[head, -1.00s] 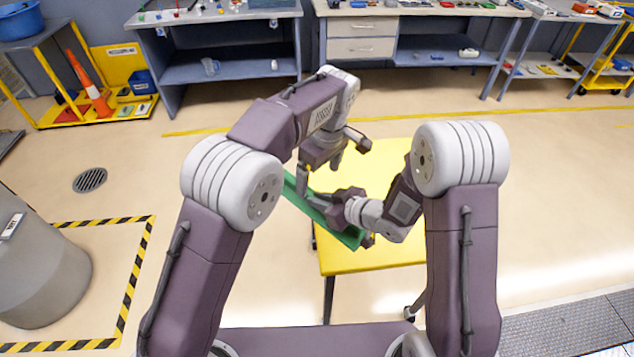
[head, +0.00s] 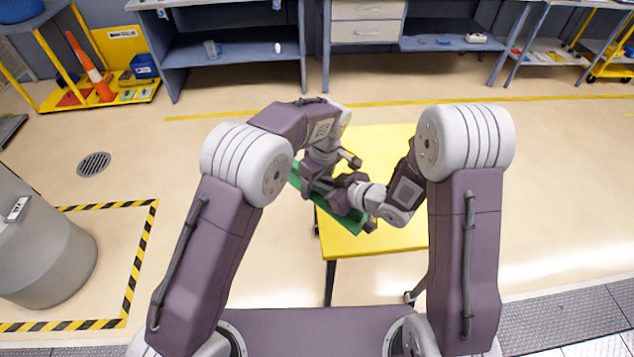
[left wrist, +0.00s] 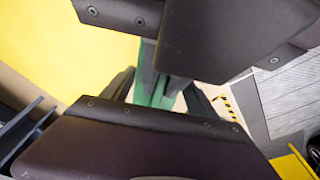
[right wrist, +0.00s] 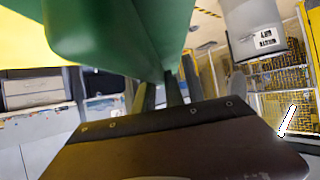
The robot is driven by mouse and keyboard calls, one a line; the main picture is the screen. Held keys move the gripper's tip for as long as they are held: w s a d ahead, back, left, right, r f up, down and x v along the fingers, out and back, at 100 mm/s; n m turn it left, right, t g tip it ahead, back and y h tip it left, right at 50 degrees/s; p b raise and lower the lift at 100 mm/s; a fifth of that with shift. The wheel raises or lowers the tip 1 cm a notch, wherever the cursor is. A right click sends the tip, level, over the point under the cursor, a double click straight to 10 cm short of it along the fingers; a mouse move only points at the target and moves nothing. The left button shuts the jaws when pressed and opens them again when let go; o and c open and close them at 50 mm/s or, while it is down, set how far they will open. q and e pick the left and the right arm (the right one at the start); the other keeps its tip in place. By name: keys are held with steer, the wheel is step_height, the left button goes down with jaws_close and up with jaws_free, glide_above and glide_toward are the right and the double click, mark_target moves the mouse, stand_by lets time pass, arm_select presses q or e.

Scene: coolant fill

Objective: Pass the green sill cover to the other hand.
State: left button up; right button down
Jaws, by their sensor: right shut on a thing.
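The green sill cover (head: 355,224) is a long green strip, held tilted above the yellow table in the head view. My right gripper (head: 343,199) is shut on it, and the cover fills the upper part of the right wrist view (right wrist: 115,30). My left gripper (head: 314,187) is at the cover's upper left part, right beside the right gripper. In the left wrist view its fingers (left wrist: 160,82) stand apart with the green cover (left wrist: 152,92) between them. Whether they touch it cannot be seen. The gripper bodies hide the cover's middle.
The yellow table (head: 390,150) lies below both grippers, its visible top clear. A grey bin (head: 45,245) stands at the left inside striped floor tape. Workbenches (head: 235,65) line the back, and an orange cone (head: 92,72) stands on a yellow cart.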

arm_select(q)
steer(key=c, duration=0.5)
steer(key=shift+c, duration=1.3)
arm_select(e)
steer(key=c, duration=1.7)
jaws_free()
steer(key=o, duration=0.4)
